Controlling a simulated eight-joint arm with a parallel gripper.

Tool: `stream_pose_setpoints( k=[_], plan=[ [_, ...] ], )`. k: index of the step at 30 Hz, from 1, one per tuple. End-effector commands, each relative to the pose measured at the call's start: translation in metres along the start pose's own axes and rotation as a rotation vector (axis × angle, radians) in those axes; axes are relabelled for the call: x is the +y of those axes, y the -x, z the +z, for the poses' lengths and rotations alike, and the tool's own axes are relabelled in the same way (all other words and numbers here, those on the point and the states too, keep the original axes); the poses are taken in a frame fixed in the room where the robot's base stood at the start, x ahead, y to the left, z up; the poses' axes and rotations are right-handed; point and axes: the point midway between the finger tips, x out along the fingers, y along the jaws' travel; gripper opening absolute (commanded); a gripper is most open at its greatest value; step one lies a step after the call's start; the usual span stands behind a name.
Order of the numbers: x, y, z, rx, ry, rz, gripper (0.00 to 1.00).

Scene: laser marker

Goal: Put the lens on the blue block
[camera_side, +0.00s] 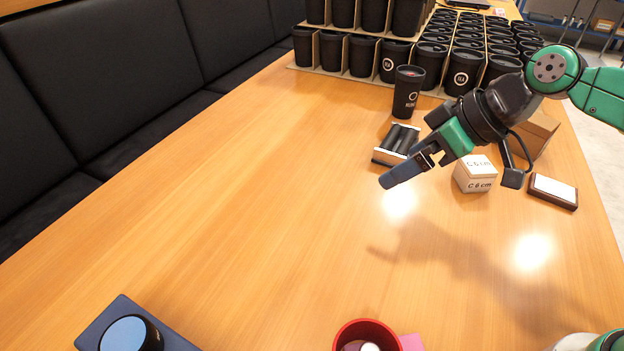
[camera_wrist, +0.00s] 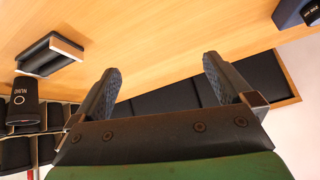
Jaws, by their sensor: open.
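The lens (camera_side: 130,335), a short black cylinder with a pale blue glass face, is at the bottom left of the side view. It appears to sit on a flat dark blue block (camera_side: 95,325); the picture edge cuts both off. In the wrist view the blue block (camera_wrist: 287,14) and the black lens with white lettering (camera_wrist: 312,12) show at the top right corner. My gripper (camera_side: 388,181) is in the air at the right middle of the side view, far from both. In the wrist view its two fingers (camera_wrist: 160,72) are spread with nothing between them.
A small holder with black rolls (camera_side: 397,140), a white box (camera_side: 475,175) and a black cup (camera_side: 407,92) stand near my gripper. Racks of black cups (camera_side: 360,55) fill the back. A red cup (camera_side: 365,335) is at the front. The middle of the table is clear.

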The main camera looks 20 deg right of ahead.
Motion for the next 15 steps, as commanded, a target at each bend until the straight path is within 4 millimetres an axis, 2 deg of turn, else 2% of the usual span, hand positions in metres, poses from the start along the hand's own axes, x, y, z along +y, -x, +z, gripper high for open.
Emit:
stream_pose_setpoints(
  k=[1, 3, 6, 10, 15],
  plan=[
    [0.016, 0.012, 0.014, 0.000, -0.077, 0.086, 1.00],
    [0.034, 0.026, 0.031, 0.004, -0.171, 0.191, 1.00],
    [0.053, 0.040, 0.050, 0.017, -0.275, 0.306, 1.00],
    [0.066, 0.050, 0.064, 0.032, -0.349, 0.391, 1.00],
    [0.069, 0.052, 0.068, 0.038, -0.371, 0.416, 1.00]
  ],
)
